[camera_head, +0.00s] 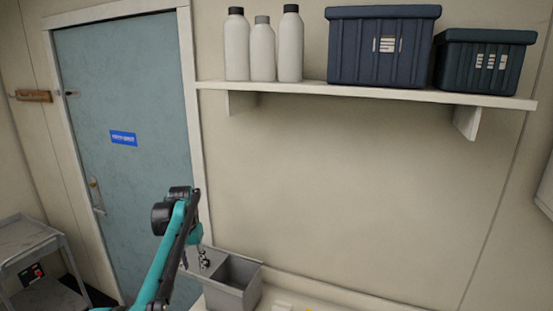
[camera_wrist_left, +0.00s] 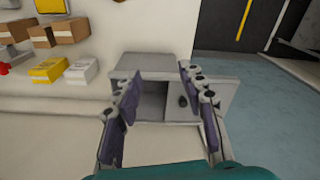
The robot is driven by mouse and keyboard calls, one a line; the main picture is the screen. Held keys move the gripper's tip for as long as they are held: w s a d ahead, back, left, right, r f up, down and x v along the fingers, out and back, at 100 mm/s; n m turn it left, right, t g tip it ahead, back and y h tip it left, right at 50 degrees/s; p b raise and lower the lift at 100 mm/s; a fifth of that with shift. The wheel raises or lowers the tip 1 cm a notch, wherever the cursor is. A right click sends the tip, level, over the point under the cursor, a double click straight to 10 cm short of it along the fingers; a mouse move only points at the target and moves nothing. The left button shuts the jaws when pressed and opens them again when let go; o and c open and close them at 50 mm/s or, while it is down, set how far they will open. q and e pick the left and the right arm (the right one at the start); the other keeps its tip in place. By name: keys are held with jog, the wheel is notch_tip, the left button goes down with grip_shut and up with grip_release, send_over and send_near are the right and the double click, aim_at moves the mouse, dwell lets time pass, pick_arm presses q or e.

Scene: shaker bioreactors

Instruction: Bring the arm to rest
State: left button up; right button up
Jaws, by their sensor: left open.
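My left arm, teal and black, comes in from the lower left in the head view. My left gripper (camera_head: 204,262) points down by the grey open-topped box at the bottom of the picture. In the left wrist view my left gripper (camera_wrist_left: 158,84) is open, with its two fingers spread apart and nothing between them. The grey box (camera_wrist_left: 150,62) shows behind the fingers. I cannot tell how far the fingertips are from it. My right gripper is in neither view.
The grey box (camera_head: 243,297) stands on a light surface against the wall. Above is a shelf (camera_head: 300,88) with white bottles (camera_head: 262,52) and two dark bins (camera_head: 380,50). A blue door (camera_head: 130,170) and a grey cart (camera_head: 28,250) are at left. Cardboard boxes (camera_wrist_left: 70,30) show in the wrist view.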

pick_arm(q)
jog(key=s+d+f+t+b, duration=0.25)
jog(key=s+b, duration=0.25)
jog(key=s, duration=0.4)
jog(key=s+d+f+t+b, duration=0.1)
jog(key=s+d+b, duration=0.3)
jog(key=s, duration=0.5)
jog(key=s+d+f+n+t+b, duration=0.1)
jog(key=s+d+f+t+b, duration=0.1)
jog(key=s+f+b, duration=0.7)
jog(key=s+f+t, duration=0.1)
jog(key=s+f, duration=0.7)
jog(key=s, duration=0.1)
jog(key=shift+f+b, duration=0.3)
jog(key=shift+f, duration=0.1)
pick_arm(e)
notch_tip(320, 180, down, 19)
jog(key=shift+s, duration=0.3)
